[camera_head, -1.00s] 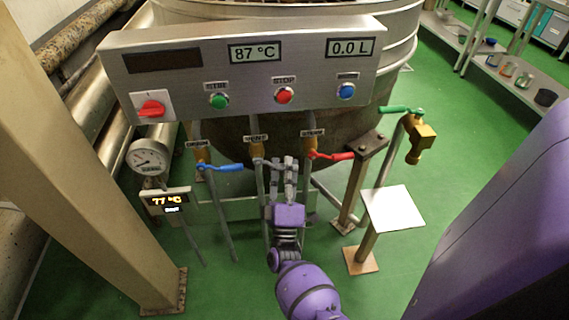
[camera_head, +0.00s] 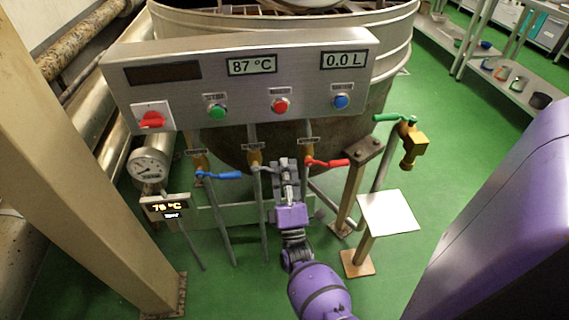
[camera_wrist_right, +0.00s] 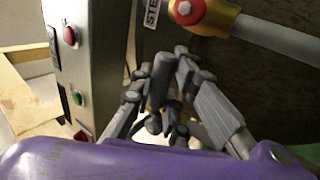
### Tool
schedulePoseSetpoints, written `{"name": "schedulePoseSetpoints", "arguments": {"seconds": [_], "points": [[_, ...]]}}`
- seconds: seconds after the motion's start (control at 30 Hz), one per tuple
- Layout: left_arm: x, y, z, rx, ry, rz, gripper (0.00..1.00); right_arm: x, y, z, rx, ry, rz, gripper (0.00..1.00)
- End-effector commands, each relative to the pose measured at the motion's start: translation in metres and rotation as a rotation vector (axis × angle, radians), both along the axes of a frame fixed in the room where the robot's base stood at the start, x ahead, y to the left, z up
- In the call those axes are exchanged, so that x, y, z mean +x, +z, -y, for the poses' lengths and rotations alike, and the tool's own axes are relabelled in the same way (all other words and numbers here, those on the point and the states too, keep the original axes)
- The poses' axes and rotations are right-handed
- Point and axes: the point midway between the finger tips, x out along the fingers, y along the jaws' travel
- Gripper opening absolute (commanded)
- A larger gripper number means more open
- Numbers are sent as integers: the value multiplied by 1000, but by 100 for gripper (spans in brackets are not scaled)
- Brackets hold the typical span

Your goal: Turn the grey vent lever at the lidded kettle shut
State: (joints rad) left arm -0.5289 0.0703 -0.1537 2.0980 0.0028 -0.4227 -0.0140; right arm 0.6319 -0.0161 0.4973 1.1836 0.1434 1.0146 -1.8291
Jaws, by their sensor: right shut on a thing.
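The grey vent lever (camera_head: 266,169) sits on the middle brass valve below the control panel, in front of the kettle (camera_head: 400,52). It points to the right and slightly down from the valve. My right gripper (camera_head: 286,166) is shut on the lever's outer end, coming up from below. In the right wrist view the fingers of my right gripper (camera_wrist_right: 168,75) close around a dark grey piece, and they hide most of the lever. My left gripper is not in view.
A blue lever (camera_head: 222,175) is close on the left and a red lever (camera_head: 328,163) close on the right. The panel (camera_head: 240,85) with its buttons hangs above. A post with a white plate (camera_head: 390,212) stands at right, near a green-handled tap (camera_head: 408,140).

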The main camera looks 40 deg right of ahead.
Motion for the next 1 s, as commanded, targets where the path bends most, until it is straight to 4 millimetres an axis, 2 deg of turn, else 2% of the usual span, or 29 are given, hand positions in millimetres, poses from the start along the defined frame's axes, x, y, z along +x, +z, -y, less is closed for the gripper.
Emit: {"name": "schedulePoseSetpoints", "arguments": {"seconds": [0.03, 0.07, 0.2, 0.5, 0.63, 1.0], "points": [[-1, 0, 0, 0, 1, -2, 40, 0, 1, 0, -5, -1, 1, 0], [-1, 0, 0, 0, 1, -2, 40, 0, 1, 0, -5, -1, 1, 16], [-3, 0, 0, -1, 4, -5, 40, 0, 1, 0, -3, 0, 1, 35], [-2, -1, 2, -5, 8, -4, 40, 0, 0, 0, -2, 0, 0, 35], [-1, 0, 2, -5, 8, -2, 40, -7, -6, -4, 0, 0, -2, 35], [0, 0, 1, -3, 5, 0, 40, -60, -47, -34, -1, 0, -3, 35]]}}
